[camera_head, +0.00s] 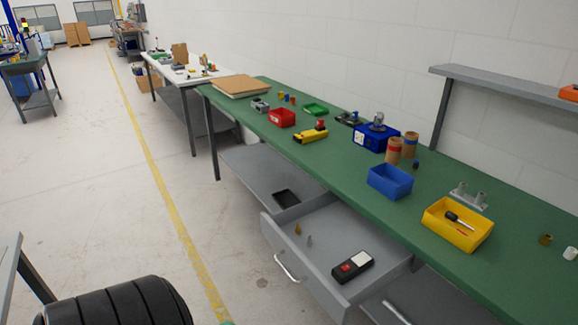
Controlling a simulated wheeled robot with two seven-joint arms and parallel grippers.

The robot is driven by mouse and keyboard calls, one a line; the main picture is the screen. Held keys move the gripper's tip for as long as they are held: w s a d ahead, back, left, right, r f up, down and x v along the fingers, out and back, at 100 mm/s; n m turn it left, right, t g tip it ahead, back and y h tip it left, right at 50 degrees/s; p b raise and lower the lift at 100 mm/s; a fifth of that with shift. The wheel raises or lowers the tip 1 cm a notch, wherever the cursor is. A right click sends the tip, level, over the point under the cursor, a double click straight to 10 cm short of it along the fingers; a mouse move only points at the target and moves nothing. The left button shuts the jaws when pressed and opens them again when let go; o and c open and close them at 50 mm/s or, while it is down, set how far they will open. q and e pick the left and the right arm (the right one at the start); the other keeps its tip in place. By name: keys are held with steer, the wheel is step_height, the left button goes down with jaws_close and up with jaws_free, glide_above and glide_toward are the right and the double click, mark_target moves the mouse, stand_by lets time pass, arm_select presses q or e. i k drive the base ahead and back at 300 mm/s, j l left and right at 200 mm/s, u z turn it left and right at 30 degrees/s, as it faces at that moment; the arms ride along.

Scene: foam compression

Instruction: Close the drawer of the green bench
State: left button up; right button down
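The green bench (338,158) runs from the upper left to the lower right along the white wall. Its grey drawer (325,243) is pulled out toward the aisle, with its inside visible. The drawer's front carries a silver bar handle (287,268). In the drawer lie a black device with a red part (352,267), a small brass-coloured piece (297,229) and a small grey piece (309,241). Neither of my grippers is in view.
A second silver handle (397,312) shows lower right. A grey lower shelf (255,172) holds a black tray (286,198). A blue bin (390,181) and a yellow bin (457,224) stand on the bench. The floor left of the drawer is clear.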

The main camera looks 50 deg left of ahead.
mark_target(338, 232)
steer(key=u, duration=1.45)
